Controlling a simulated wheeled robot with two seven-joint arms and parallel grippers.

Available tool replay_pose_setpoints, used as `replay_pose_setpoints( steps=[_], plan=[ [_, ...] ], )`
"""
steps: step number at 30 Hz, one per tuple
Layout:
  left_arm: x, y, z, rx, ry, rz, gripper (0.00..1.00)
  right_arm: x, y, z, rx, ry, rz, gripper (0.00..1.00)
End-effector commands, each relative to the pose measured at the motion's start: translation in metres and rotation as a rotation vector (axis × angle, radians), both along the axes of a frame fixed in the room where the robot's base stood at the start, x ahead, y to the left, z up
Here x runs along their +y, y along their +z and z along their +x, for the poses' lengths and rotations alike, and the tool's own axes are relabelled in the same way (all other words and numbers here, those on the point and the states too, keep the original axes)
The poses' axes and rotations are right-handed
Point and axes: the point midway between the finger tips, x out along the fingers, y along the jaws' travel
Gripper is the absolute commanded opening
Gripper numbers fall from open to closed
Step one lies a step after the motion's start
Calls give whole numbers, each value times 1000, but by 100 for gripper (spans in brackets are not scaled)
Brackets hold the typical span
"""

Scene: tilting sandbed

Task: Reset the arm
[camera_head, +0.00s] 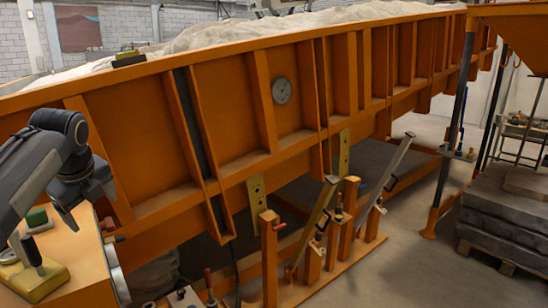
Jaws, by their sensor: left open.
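My left arm comes in from the left edge, grey and black. Its gripper (90,208) points down and is open, with nothing seen between its fingers. It is in front of the orange sandbed wall, over or near the orange cabinet (72,262) at the lower left; the exact gap cannot be told. My right gripper is not in view.
The long orange sandbed (225,95) fills the middle, with pale sand (300,22) on top and a round gauge (281,91) on its side. Levers (384,180) stand on an orange frame below. Stacked slabs (505,215) lie at right. Grey floor (405,235) is clear between.

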Motion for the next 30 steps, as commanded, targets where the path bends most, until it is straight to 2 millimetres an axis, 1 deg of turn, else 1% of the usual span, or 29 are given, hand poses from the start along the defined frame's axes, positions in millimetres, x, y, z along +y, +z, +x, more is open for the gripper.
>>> replay_pose_setpoints(
  steps=[1, 2, 5, 8, 9, 11, 12, 14, 15, 17, 18, 19, 21, 24, 27, 30],
  plan=[
    [-9, -3, -12, -22, 51, -32, 79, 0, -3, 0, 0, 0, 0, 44],
    [-14, -5, -18, -37, 90, -58, 79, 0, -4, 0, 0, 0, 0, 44],
    [-37, -17, -47, -89, 250, -174, 79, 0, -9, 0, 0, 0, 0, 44],
    [-63, -41, -88, -135, 474, -339, 79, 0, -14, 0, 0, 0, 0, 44],
    [-75, -54, -105, -147, 573, -413, 79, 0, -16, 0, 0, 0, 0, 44],
    [-90, -75, -131, -156, 730, -526, 79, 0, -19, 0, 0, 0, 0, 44],
    [-101, -90, -149, -157, 840, -604, 79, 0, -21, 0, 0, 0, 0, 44],
    [-117, -114, -175, -150, 1010, -723, 79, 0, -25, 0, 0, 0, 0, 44],
    [-127, -131, -193, -140, 1125, -800, 79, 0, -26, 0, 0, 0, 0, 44],
    [-143, -156, -216, -117, 1294, -909, 79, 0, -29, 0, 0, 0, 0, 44],
    [-152, -172, -230, -97, 1399, -974, 79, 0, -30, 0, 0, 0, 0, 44],
    [-159, -183, -240, -80, 1474, -1018, 79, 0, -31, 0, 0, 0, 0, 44],
    [-174, -205, -259, -41, 1626, -1105, 79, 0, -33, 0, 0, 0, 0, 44],
    [-188, -228, -277, 8, 1785, -1185, 79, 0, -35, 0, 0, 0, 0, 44],
    [-196, -238, -285, 36, 1868, -1225, 79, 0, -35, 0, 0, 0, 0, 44],
    [-196, -240, -286, 40, 1880, -1230, 79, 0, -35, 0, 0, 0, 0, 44]
  ],
)
